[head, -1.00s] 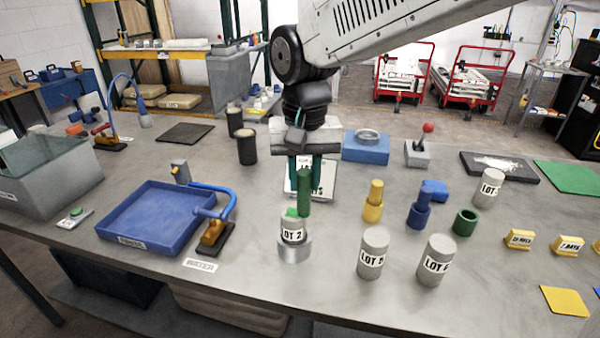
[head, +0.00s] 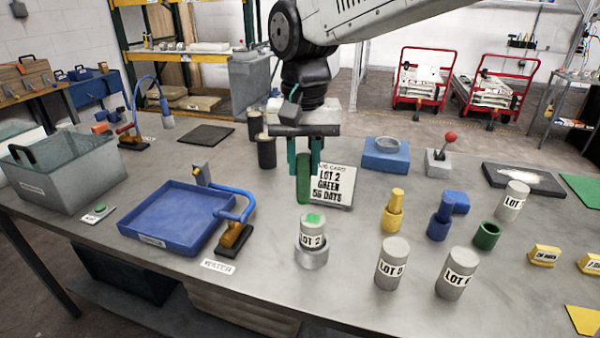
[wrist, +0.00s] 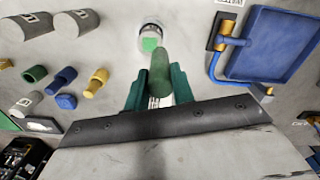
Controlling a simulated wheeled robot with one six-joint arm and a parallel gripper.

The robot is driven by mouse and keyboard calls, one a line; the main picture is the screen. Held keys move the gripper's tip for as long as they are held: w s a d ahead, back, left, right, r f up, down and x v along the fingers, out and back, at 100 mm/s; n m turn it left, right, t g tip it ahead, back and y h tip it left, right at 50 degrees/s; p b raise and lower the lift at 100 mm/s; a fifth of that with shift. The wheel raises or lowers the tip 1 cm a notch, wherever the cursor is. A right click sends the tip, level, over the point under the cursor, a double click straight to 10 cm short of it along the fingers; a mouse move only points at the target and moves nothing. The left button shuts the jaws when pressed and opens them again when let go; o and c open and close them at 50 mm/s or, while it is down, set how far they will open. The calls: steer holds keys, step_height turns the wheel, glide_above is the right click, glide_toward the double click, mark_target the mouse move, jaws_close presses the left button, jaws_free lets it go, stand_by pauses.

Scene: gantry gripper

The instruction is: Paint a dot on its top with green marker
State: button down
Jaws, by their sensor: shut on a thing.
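My gripper (head: 304,160) is shut on the green marker (head: 303,185), which hangs upright below the fingers. The LOT 2 cylinder (head: 313,239) stands upright in a metal ring holder (head: 312,257) in front of the marker. A green patch (head: 314,218) shows on its pale top. In the head view the marker's lower end is above and behind the cylinder, apart from it. In the wrist view the marker (wrist: 160,72) points toward the cylinder's green patch (wrist: 149,44). The job card (head: 333,186) behind reads LOT 2, GREEN, 56 DAYS.
The LOT 5 cylinder (head: 391,264) and another lot cylinder (head: 457,273) stand to the right. A yellow marker (head: 393,212), a blue marker (head: 440,220) and an empty green holder (head: 487,236) are behind them. A blue tray (head: 150,239) with a tap lies left.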

steer(key=shift+r, duration=2.1)
